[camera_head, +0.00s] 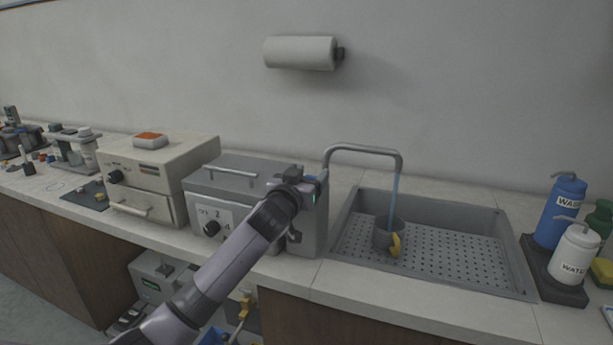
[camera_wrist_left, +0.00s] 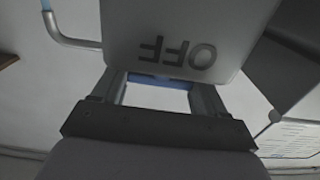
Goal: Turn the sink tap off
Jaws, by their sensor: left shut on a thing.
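The sink tap (camera_head: 362,149) is a bent grey pipe over the sink, with a blue stream of water (camera_head: 395,190) running from its mouth into a grey cup (camera_head: 382,236). My left gripper (camera_head: 308,188) is left of the tap's base, above a grey block. In the left wrist view its fingers (camera_wrist_left: 158,88) are shut on a blue bar (camera_wrist_left: 158,79), which looks like the tap's handle. Just beyond is a grey plate (camera_wrist_left: 180,22) with OFF written upside down. The tap pipe (camera_wrist_left: 72,42) also shows at upper left. The handle is hidden in the head view.
The sink (camera_head: 450,284) has a perforated floor; a yellow item (camera_head: 395,246) lies by the cup. Grey (camera_head: 232,200) and beige (camera_head: 150,172) machines stand left. Wash bottles (camera_head: 562,212) stand right. A paper roll (camera_head: 300,53) hangs on the wall.

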